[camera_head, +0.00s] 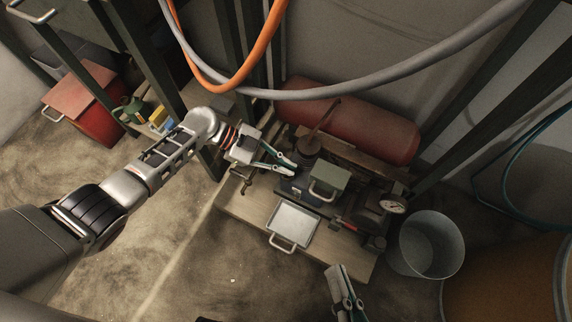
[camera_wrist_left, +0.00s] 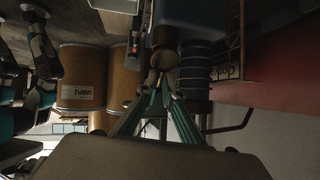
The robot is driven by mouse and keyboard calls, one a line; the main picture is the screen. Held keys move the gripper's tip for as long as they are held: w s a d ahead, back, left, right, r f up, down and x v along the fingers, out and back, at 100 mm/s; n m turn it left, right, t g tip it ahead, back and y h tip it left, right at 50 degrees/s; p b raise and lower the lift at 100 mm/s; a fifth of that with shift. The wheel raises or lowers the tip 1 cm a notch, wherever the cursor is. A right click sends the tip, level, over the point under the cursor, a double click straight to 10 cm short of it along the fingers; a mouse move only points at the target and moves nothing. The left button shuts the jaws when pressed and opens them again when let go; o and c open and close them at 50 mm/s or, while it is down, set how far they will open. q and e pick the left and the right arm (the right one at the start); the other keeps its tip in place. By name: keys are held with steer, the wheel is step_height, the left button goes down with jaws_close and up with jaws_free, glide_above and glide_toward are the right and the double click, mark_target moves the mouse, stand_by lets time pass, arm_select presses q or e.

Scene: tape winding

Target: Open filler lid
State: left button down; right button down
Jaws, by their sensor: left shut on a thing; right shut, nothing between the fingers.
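The machine on the wooden board carries a dark box with a green top (camera_head: 328,178) and a pale handle. Behind it stands a brown, round-bodied part with a long lever (camera_head: 318,125). I cannot tell for sure which part is the filler lid. My left gripper (camera_head: 292,166) is at the left side of the machine, beside the green top. In the left wrist view its fingers close on a small round tan knob (camera_wrist_left: 164,59), partly hidden by the fingertips. My right gripper (camera_head: 353,304) is shut and empty at the bottom, in front of the board.
A pale tray (camera_head: 294,225) with a handle lies on the wooden board (camera_head: 335,256). A red tank (camera_head: 375,133) lies behind the machine. A pressure gauge (camera_head: 393,204), a metal bucket (camera_head: 430,232) and a large drum (camera_head: 512,275) are at the right. Orange (camera_head: 250,68) and grey hoses (camera_head: 400,77) hang above.

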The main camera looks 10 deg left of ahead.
arm_select(q)
steer(key=c, duration=2.2)
jaws_free()
steer(key=shift+r, duration=0.15)
step_height(320, 180, up, 10)
steer(key=shift+f, duration=0.15)
